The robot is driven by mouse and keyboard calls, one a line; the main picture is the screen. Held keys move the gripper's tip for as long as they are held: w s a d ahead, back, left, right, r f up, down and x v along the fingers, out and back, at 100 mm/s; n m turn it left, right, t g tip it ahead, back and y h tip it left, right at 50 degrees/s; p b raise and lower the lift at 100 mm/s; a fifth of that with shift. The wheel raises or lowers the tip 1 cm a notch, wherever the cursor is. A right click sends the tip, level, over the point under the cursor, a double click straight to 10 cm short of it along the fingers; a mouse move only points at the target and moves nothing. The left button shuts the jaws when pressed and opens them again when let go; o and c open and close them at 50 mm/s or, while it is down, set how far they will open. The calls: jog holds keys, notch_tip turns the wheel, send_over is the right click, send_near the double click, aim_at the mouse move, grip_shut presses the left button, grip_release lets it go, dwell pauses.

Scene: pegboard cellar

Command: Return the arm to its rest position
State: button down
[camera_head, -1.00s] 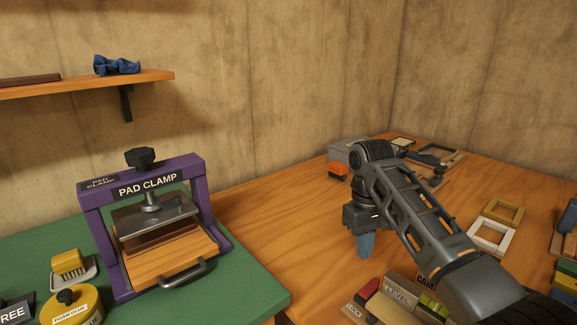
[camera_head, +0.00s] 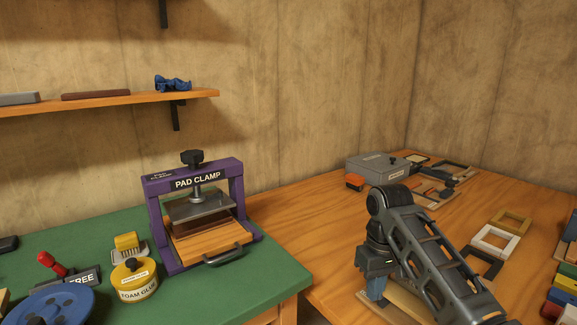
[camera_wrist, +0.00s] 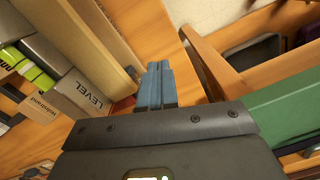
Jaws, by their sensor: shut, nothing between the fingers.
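My arm reaches in from the lower right of the head view, bent at the elbow. My gripper (camera_head: 376,288) points down beside the front part of the wooden bench (camera_head: 325,225). In the wrist view my gripper's blue fingers (camera_wrist: 158,84) are together with nothing between them. They touch no object that I can make out. The lower part of the gripper meets the edge of the head view's wooden tray area, so its exact height is hard to tell.
The purple pad clamp (camera_head: 152,215) stands on the green bench (camera_head: 105,225) at left, with a yellow foam glue tin (camera_head: 137,283) near it. A grey case (camera_head: 378,167) and frames (camera_head: 494,241) lie on the wooden bench. A box marked LEVEL (camera_wrist: 82,92) is left of the fingers.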

jog(key=s+a+f+t+y, duration=0.1)
jog(key=s+a+f+t, duration=0.1)
jog(key=s+a+f, duration=0.45)
jog(key=s+a+f+t+y, duration=0.1)
jog(key=s+a+f+y, duration=0.15)
jog(key=f, duration=0.65)
jog(key=s+f+m+t, duration=0.1)
jog(key=s+f+t, duration=0.1)
jog(key=s, duration=0.6)
jog(key=s+f+m+t, duration=0.2)
jog(key=s+t, duration=0.1)
jog(key=s, duration=0.5)
jog(key=s+d+r+m+t+h, duration=0.1)
jog(key=s+d+r+t, duration=0.2)
jog(key=s, duration=0.5)
jog(key=s+d+r+t+h, duration=0.1)
jog(key=s+d+r, duration=0.2)
jog(key=s+r, duration=0.35)
jog(key=s+d+r+t+h, duration=0.1)
jog(key=s+d+r, duration=0.1)
jog(key=s+r, duration=0.4)
jog(key=s+d+r+t, duration=0.2)
jog(key=s+r, duration=0.4)
jog(key=r, duration=0.4)
jog(key=shift+s+d+r+n+t+h, duration=0.25)
jog(key=shift+d+r+n+t+h, duration=0.1)
jog(key=shift+d, duration=0.45)
